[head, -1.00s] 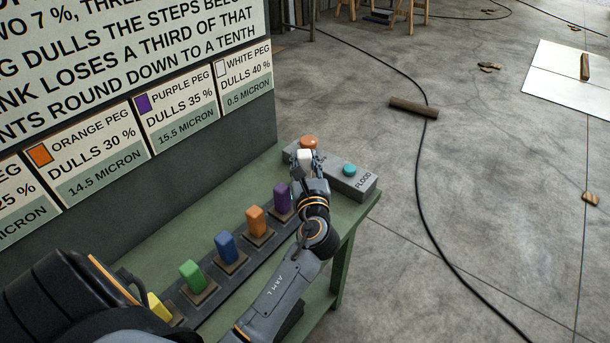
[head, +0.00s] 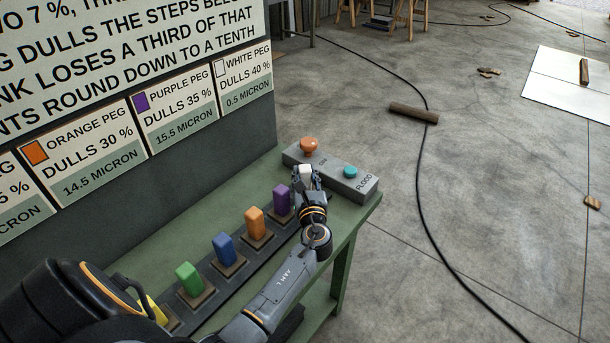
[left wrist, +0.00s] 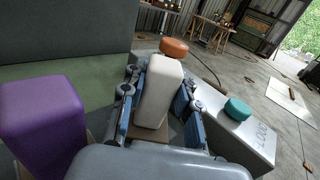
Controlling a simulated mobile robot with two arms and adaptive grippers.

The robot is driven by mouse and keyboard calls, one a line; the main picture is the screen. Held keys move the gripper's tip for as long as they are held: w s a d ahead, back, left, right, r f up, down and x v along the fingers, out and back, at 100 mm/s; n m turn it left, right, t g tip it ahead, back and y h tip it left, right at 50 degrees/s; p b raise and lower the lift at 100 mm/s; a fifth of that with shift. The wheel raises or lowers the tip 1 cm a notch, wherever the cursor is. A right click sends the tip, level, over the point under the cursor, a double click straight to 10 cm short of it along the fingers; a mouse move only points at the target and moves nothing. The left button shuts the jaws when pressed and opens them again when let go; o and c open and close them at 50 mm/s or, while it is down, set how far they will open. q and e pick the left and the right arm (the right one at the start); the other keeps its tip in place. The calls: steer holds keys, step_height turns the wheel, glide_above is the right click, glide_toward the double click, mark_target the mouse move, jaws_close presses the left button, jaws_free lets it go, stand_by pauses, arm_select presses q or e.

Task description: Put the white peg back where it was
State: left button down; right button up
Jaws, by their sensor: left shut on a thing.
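My left gripper (head: 306,179) is shut on the white peg (head: 305,171) at the far end of the peg row. In the left wrist view the white peg (left wrist: 161,90) stands roughly upright between the two blue-padded fingers. A brown base shows low beside it, but the fingers hide whether the peg's foot is seated in it or just above it. The purple peg (head: 281,201) stands in its base next to the gripper. It also shows in the left wrist view (left wrist: 42,125). My right gripper is not in view.
The orange (head: 254,222), blue (head: 223,248), green (head: 189,278) and yellow (head: 153,309) pegs stand along the dark strip on the green bench (head: 208,195). A grey box with an orange button (head: 309,145) and a teal button (head: 350,172) sits just beyond the gripper.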

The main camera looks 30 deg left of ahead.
arm_select(q)
steer(key=c, duration=1.3)
jaws_free()
steer(key=shift+f, duration=0.1)
steer(key=v, duration=0.6)
steer(key=b+v, duration=0.1)
steer(key=v, duration=0.5)
steer(key=shift+r, duration=0.2)
